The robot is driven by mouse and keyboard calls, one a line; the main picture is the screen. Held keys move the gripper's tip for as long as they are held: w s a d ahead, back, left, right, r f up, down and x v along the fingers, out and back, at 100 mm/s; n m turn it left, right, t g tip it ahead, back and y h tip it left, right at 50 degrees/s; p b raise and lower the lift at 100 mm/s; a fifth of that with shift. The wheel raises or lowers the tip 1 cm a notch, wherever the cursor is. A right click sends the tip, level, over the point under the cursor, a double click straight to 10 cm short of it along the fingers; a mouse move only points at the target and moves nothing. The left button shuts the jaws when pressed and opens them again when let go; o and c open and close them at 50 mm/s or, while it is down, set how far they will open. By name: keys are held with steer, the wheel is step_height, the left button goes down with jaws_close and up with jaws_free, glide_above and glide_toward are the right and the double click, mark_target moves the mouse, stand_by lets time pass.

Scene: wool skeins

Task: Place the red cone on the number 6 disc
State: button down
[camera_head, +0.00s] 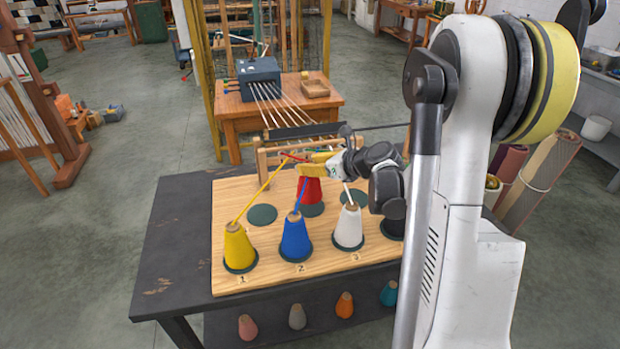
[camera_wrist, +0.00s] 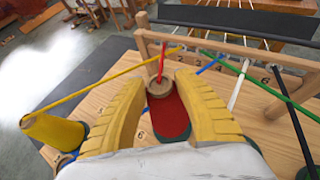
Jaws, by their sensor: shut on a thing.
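The red cone (camera_head: 309,191) stands upright in the back row of the light wooden board. My gripper (camera_head: 325,164) has its yellow fingers closed around its upper part. The wrist view shows the cone's tan top (camera_wrist: 160,87) between the two fingers (camera_wrist: 160,98), with red yarn rising from it. A dark green disc (camera_head: 312,210) shows under the cone's base. A 6 (camera_wrist: 141,135) is printed beside the cone, so this appears to be the number 6 disc. I cannot tell whether the base touches it or hovers just above.
Yellow (camera_head: 240,246), blue (camera_head: 295,238) and white (camera_head: 348,228) cones stand in the front row, with yarns running to a wooden rack (camera_head: 268,157) behind. Empty discs lie left (camera_head: 262,215) and right (camera_head: 354,197) of the red cone.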

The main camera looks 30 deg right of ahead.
mark_target(309, 181)
step_height(309, 181, down, 4)
steer(key=shift+r+b, duration=0.1)
steer(key=shift+b, duration=0.85)
steer(key=shift+r, duration=0.15)
steer(key=c, duration=1.3)
jaws_free()
steer(key=shift+f, duration=0.2)
steer(key=o, duration=0.3)
steer(key=shift+o, duration=0.2)
steer(key=shift+r, duration=0.1)
